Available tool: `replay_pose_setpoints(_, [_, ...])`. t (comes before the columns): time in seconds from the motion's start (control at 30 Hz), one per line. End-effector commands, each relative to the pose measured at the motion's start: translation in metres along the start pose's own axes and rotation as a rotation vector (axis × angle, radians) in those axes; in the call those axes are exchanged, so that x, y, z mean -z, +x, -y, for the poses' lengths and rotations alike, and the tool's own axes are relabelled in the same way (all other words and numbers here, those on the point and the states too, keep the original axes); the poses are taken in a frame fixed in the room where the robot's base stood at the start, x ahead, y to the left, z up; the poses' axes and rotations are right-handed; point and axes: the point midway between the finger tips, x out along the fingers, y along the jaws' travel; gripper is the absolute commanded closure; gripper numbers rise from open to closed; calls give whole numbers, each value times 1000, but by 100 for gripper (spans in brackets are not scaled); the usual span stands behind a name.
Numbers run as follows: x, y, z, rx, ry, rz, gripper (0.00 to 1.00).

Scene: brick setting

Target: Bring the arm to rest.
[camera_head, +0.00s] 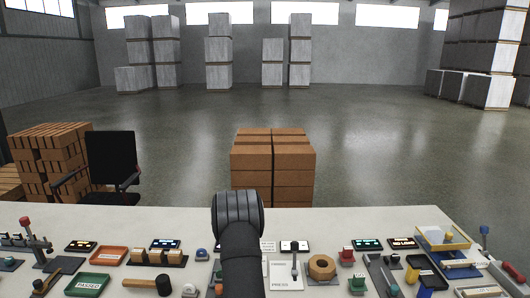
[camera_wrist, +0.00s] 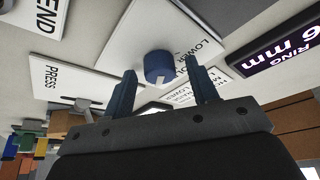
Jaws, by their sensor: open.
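My gripper (camera_wrist: 166,76) is open in the wrist view, its two blue fingers spread apart. A blue round knob (camera_wrist: 159,66) on a white panel (camera_wrist: 152,27) marked LOWER shows between the fingertips. Neither finger appears to touch the knob, though the exact distance is hard to tell. Nothing is held. In the head view my dark arm stands over the middle of the table (camera_head: 150,221) and hides the gripper and the knob.
A PRESS panel with a lever (camera_head: 294,269) stands right of my arm. A wooden hexagonal ring (camera_head: 321,267), a mallet (camera_head: 146,283), trays and small displays crowd the table. A brick stack (camera_head: 272,165) stands beyond the table. The table's far strip is mostly clear.

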Motion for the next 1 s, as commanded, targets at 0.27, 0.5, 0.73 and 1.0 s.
replay_pose_setpoints(0.27, [0, -1, -2, 71, -169, 0, 47])
replay_pose_setpoints(0.5, [0, 0, -3, 123, -297, 1, 47])
replay_pose_setpoints(0.73, [1, 0, -3, 169, -407, 0, 47])
replay_pose_setpoints(1.0, [1, 0, -4, 217, -524, 1, 47])
